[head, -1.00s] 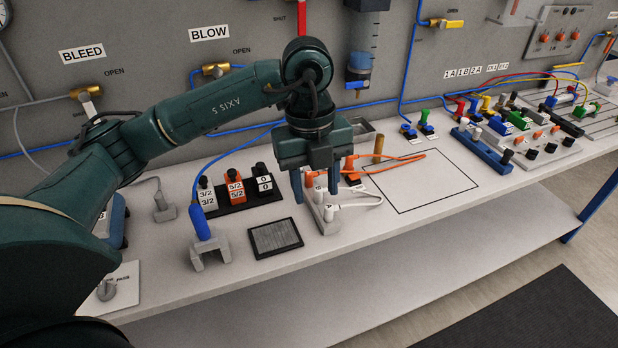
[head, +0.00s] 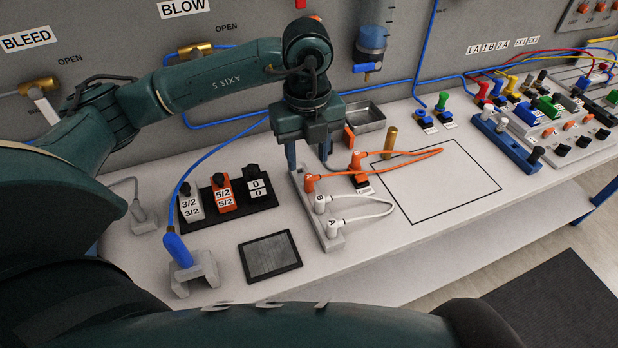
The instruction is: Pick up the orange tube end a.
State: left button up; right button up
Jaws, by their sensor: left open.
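The orange tube (head: 405,155) lies in a narrow loop. Its near-left end, end a (head: 310,182), is an orange plug with a letter that looks like A, standing in the grey rack (head: 330,243). My left gripper (head: 308,160) is open and points down, just above and behind end a in the picture. Its fingers are apart with nothing seen between them, and I cannot tell its exact height over the rack. My right gripper is not in view.
A white tube (head: 375,213) has both ends in the same rack, nearer me. Valve blocks (head: 225,194) and a dark-framed pad (head: 270,257) lie left. A brass peg (head: 390,142) and metal tray (head: 365,117) stand behind.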

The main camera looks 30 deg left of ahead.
aim_at(309, 176)
pick_arm(q)
jog(key=f, duration=0.2)
jog(key=f+p, duration=0.1)
jog(key=f, duration=0.2)
jog(key=w+f, duration=0.1)
jog(key=f, duration=0.2)
jog(key=shift+a, duration=0.1)
grip_shut()
dwell(0.4)
